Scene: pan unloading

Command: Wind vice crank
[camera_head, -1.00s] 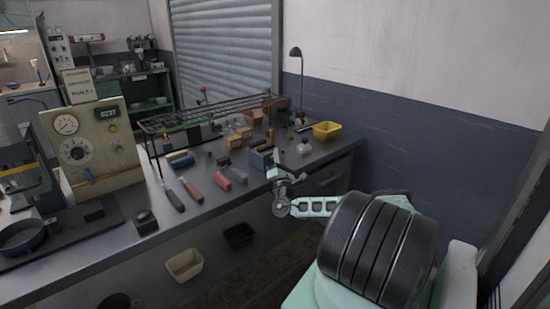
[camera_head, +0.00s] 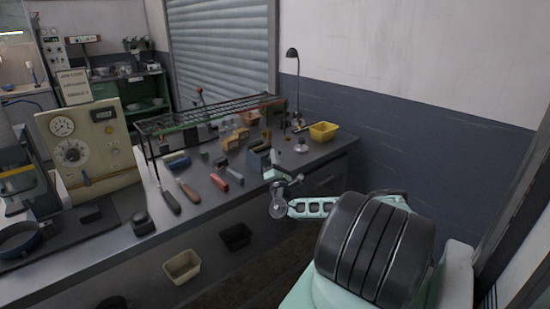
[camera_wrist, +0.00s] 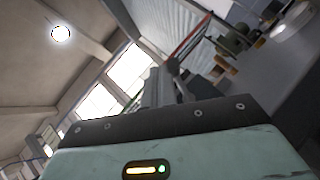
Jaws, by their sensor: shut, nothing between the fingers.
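A small blue-grey block-like thing (camera_head: 257,160), which looks like the vice, stands near the front edge of the workbench (camera_head: 213,207). My gripper (camera_head: 271,174) is at the bench's front edge, close beside this thing on its right. The head view is too small to tell whether they touch. The crank cannot be made out; my gripper and wrist may hide it. In the wrist view my gripper's dark fingers (camera_wrist: 168,88) are together with nothing between them. A red bar (camera_wrist: 190,40) shows beyond them.
A wire rack (camera_head: 210,118) stands along the back of the bench. Hand tools (camera_head: 187,190) and small blocks lie left of my gripper. A yellow bin (camera_head: 323,131) and a lamp (camera_head: 293,55) stand at the right end. A cream bin (camera_head: 182,266) is below the bench.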

